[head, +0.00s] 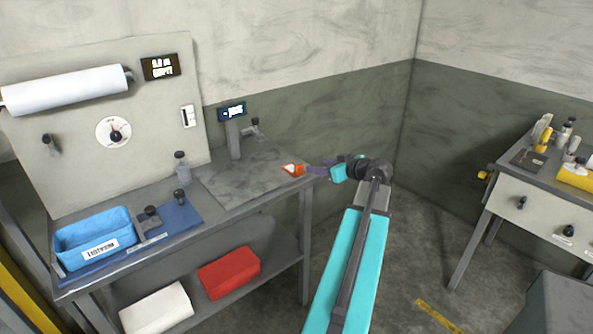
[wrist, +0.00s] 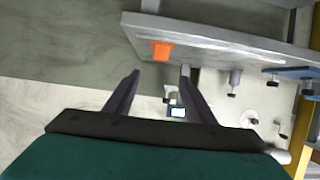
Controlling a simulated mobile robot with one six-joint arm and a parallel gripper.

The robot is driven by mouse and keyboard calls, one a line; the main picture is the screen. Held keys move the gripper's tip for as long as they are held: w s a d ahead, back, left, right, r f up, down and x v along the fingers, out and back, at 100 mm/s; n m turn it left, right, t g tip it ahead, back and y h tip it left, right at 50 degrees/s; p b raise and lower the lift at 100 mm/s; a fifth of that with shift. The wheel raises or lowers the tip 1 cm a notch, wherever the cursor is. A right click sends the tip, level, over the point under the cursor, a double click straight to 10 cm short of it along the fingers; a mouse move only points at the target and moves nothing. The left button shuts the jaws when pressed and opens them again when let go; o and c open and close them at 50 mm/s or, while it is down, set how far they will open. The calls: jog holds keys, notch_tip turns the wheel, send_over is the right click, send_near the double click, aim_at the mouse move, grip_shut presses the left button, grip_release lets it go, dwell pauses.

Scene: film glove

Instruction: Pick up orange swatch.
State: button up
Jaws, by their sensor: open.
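The orange swatch (head: 292,169), small with a white patch, lies at the right end of the grey bench top (head: 240,185) in the head view. In the wrist view the orange swatch (wrist: 161,50) shows plain orange, just beyond the fingertips and between their lines. My gripper (head: 312,171) reaches in from the right at the bench's right edge, close to the swatch. In the wrist view my gripper (wrist: 160,72) has its two dark fingers spread with nothing between them. Whether a finger touches the swatch I cannot tell.
A post with a small display (head: 232,112) stands behind the swatch on the bench. The grey surface around the swatch is clear. Another bench (head: 545,205) stands at right.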

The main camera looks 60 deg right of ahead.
aim_at(300, 165)
jog(key=p+x, duration=0.2)
jog(key=x, duration=0.6)
jog(key=shift+w+d+f, duration=0.1)
jog(key=shift+w+f, duration=0.1)
jog(key=shift+w+p, duration=0.1)
jog(key=shift+p, duration=0.25)
jog(key=shift+f+p+x, duration=0.15)
jog(key=shift+p+x, duration=0.5)
jog(key=shift+x, duration=0.6)
jog(key=shift+f+p+x, duration=0.15)
jog(key=shift+p+x, duration=0.45)
jog(key=shift+x, duration=0.65)
jog(key=c, duration=1.1)
